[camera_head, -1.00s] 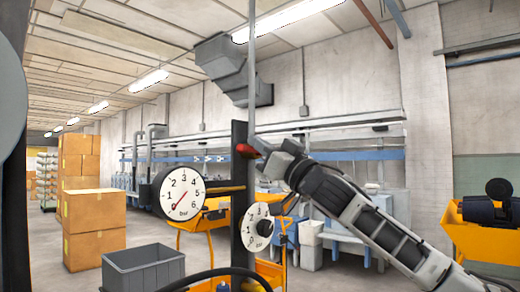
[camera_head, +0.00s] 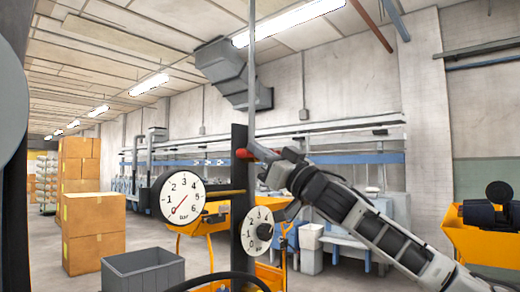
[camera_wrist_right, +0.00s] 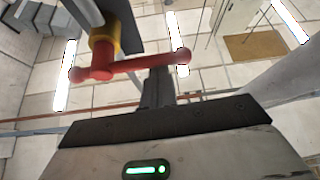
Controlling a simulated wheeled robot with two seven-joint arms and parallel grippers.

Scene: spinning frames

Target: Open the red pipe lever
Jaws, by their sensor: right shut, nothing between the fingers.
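In the right wrist view the red lever (camera_wrist_right: 140,65) is a bar with rounded ends, joined to a yellow collar (camera_wrist_right: 102,40). My right gripper (camera_head: 276,160) is at the right part of the bar. In the wrist view its shut fingers (camera_wrist_right: 158,80) are right by the bar; I cannot tell whether they touch it. My left gripper is not in view.
Two round pressure gauges, one white at the left (camera_head: 183,195) and one lower by the post (camera_head: 257,231), stand close to the lever. A grey bin (camera_head: 143,272) and stacked cardboard boxes (camera_head: 94,220) are at the left. A yellow machine (camera_head: 480,240) is at the right.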

